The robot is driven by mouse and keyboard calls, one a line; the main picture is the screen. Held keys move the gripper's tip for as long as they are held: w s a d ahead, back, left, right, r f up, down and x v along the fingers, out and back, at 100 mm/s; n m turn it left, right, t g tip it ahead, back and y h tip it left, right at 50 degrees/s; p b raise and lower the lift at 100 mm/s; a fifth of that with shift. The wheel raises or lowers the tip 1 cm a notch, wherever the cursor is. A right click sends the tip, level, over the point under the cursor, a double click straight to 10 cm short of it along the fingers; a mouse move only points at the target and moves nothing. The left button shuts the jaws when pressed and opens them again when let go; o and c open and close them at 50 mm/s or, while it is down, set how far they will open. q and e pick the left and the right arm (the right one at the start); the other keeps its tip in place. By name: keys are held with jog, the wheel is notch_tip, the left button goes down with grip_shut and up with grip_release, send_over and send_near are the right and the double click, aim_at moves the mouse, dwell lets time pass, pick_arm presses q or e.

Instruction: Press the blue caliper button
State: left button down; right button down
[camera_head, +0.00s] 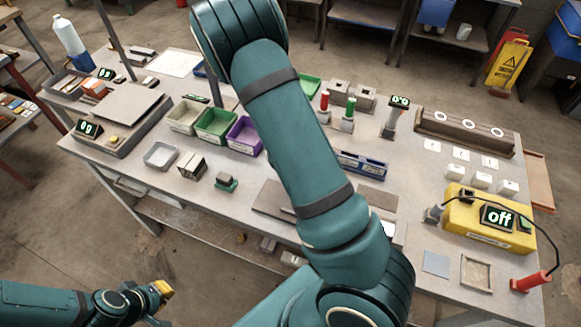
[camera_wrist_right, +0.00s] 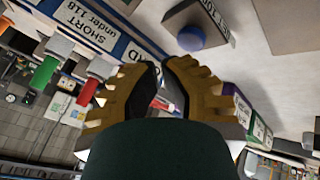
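My right gripper (camera_wrist_right: 160,64) has yellow ridged fingers with dark pads. Its tips come together just below and left of the button in the picture, apart from it, with nothing visibly held. In the head view my right arm crosses the middle of the bench and hides its own gripper and the button. My left gripper (camera_head: 162,290) is off the front edge of the bench at lower left; its fingers are too small to judge.
A blue tray (camera_head: 360,165) shows beside my right arm; its SHORT label (camera_wrist_right: 85,22) shows in the wrist view. Red (camera_head: 324,102) and green (camera_head: 349,108) posts stand behind. A yellow box (camera_head: 485,232) reading "off" is at right. Bins (camera_head: 215,127) stand left.

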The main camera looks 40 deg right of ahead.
jog(key=shift+f+b, duration=0.3)
jog(key=shift+f, duration=0.15)
jog(key=shift+f, duration=0.3)
dwell(0.6)
jog(key=shift+r, duration=0.15)
jog(key=shift+r+p, duration=0.5)
jog(key=shift+r, duration=0.15)
notch_tip(320, 180, up, 5)
jog(key=p, duration=0.4)
jog(key=shift+p, duration=0.3)
dwell(0.3)
